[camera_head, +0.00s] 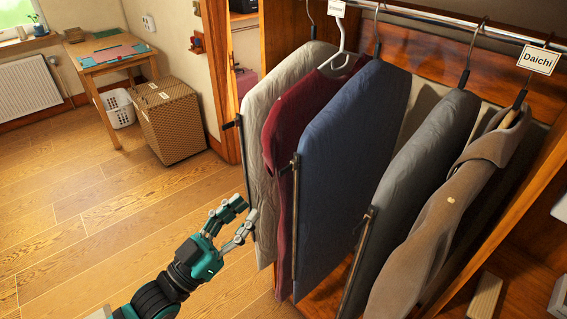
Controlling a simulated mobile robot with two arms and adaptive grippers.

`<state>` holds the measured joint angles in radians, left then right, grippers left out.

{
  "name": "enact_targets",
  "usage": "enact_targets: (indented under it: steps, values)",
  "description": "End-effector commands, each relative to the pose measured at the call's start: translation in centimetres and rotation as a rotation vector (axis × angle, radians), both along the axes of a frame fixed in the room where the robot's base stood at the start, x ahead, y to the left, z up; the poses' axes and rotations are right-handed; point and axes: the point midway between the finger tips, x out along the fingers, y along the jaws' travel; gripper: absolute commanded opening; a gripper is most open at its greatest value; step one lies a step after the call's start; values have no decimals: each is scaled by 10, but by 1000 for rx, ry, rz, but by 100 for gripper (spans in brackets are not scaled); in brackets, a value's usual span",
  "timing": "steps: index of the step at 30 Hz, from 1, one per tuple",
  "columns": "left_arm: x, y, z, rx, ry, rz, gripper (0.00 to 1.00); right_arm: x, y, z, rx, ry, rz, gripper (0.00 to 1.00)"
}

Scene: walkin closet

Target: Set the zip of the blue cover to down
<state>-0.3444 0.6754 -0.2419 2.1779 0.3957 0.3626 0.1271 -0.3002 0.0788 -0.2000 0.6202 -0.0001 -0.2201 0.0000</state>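The blue cover (350,170) hangs from the rail between the dark red garment and the grey cover. Its dark zip strip (295,230) runs down its front left edge. A dark pull (288,167) sticks out to the left near the top of that strip. My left gripper (247,207) is left of the blue cover, near the lower edge of the light grey cover. Its two fingers are apart, with nothing seen between them. I cannot tell whether a fingertip touches the light grey cover. My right gripper is not in view.
A light grey cover (262,100) and a dark red garment (285,125) hang left of the blue cover. A grey cover (420,170) and a brown coat (440,220) hang right. A woven box (168,120) stands behind. The wooden floor (90,220) at left is clear.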

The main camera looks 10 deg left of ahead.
Motion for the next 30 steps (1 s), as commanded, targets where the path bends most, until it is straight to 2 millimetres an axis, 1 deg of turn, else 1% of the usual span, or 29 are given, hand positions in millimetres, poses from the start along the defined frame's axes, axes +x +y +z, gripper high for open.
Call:
enact_targets:
  steps: [1, 3, 9, 15, 21, 29, 30]
  values:
    - [9, -5, 10, -2, -5, 2, 28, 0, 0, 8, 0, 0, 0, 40]
    - [21, -13, 16, -2, -6, 2, 28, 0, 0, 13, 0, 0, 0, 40]
    - [54, -35, 32, -2, -4, 1, 28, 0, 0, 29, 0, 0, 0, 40]
    - [79, -51, 42, 0, -2, 2, 28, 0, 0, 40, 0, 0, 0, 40]
    - [89, -59, 44, 2, 1, 0, 28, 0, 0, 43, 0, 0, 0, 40]
    - [90, -59, 44, 2, 1, 0, 28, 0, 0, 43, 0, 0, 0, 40]
    - [90, -59, 44, 2, 1, 0, 27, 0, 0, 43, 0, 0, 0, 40]
